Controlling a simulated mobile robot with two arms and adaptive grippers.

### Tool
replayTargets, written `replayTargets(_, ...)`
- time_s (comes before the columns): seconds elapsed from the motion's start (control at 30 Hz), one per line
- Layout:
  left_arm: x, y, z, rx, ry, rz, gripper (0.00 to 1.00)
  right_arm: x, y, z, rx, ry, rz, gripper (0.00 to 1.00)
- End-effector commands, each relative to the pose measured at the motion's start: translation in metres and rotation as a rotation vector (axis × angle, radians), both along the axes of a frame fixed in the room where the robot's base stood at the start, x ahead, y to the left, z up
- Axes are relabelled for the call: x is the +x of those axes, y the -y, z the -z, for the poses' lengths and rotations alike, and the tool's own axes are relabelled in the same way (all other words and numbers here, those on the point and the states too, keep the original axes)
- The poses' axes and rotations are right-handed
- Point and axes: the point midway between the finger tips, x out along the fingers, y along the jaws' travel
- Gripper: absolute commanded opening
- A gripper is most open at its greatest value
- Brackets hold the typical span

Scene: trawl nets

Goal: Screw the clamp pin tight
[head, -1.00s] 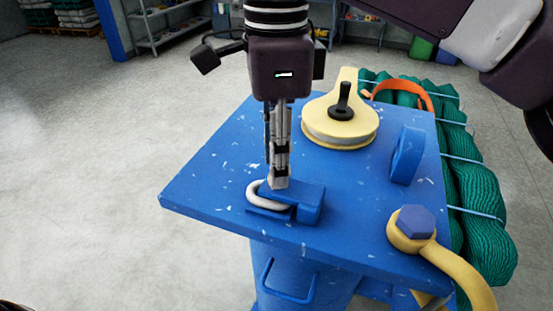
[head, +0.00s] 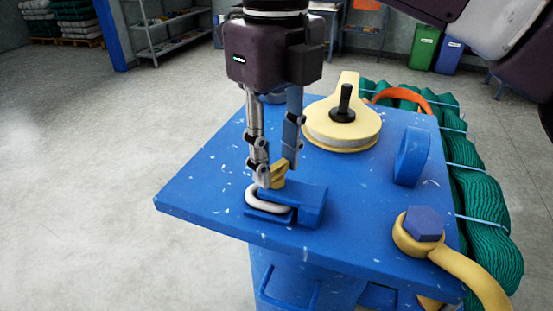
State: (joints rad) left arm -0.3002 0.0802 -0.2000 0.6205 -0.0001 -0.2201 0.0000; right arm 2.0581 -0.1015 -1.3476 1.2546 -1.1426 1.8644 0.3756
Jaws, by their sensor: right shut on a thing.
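The clamp pin (head: 278,179) has a small yellow head and stands at the blue clamp block (head: 311,205) near the front left of the blue table. My right gripper (head: 274,176) points straight down with one finger on each side of the pin head, and is shut on it. Its fingers partly cover the pin. A pale metal ring (head: 256,204) sits in the clamp beside the block, just below the fingertips. How far the pin sits in its hole cannot be seen. My left gripper is not in view.
The blue table (head: 205,200) also carries a yellow pulley block (head: 345,133), a blue upright ring (head: 411,157) and a yellow shackle with a blue bolt (head: 424,223). Green netting (head: 482,195) lies along the right. The table's left part is clear.

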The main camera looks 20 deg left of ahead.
Motion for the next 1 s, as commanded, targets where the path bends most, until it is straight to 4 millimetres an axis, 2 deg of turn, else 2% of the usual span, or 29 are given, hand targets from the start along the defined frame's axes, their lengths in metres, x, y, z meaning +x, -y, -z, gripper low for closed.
replayTargets(0.03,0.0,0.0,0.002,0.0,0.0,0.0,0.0,0.003,0.0,-0.004,0.011,0.01,0.051,0.06)
replayTargets(1.0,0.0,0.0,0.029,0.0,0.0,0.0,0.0,0.004,0.0,-0.006,0.017,0.008,0.976,0.06)
